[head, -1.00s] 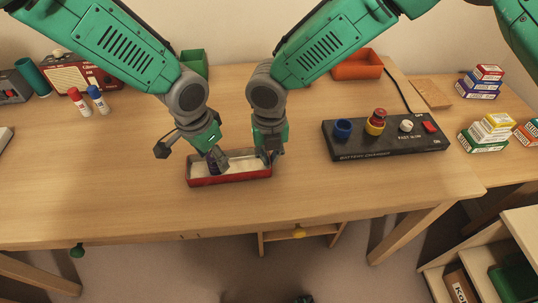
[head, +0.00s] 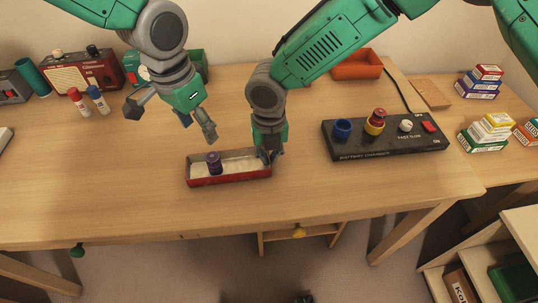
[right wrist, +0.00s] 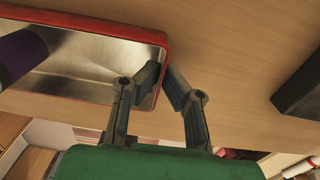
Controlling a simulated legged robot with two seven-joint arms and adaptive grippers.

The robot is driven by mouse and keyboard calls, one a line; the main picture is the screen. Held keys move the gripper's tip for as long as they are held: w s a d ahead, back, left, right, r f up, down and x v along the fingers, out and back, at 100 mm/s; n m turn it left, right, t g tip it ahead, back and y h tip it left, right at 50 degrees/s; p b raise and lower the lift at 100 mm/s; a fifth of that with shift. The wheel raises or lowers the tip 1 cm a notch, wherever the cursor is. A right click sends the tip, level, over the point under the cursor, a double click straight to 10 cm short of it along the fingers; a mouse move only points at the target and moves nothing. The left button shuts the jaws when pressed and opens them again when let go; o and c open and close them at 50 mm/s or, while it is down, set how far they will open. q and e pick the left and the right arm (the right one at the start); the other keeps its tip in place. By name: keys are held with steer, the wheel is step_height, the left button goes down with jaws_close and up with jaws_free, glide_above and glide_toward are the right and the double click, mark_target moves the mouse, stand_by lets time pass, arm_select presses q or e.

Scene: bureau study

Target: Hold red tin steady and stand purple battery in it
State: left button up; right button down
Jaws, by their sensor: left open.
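The red tin (head: 230,179) is a shallow open tray on the desk, with a pale inside. The purple battery (head: 214,163) stands upright in its left half, apart from both grippers. My left gripper (head: 172,122) is open and empty, above and behind the tin. My right gripper (head: 270,152) is at the tin's right end. In the right wrist view, the fingers of my right gripper (right wrist: 163,82) are closed on the tin's red wall (right wrist: 120,27), one inside and one outside. The purple battery (right wrist: 20,55) shows there at the left edge, partly cut off.
A black battery charger (head: 385,145) with blue, red and white items stands to the right. Red and blue glue sticks (head: 88,101), a radio (head: 82,75) and a green box (head: 198,66) are at the back left. The desk in front of the tin is clear.

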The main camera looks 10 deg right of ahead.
steer(key=c, duration=1.6)
jaws_free()
steer(key=shift+c, duration=0.2)
steer(key=shift+r, duration=0.15)
step_height(320, 180, up, 12)
steer(key=shift+f, duration=0.2)
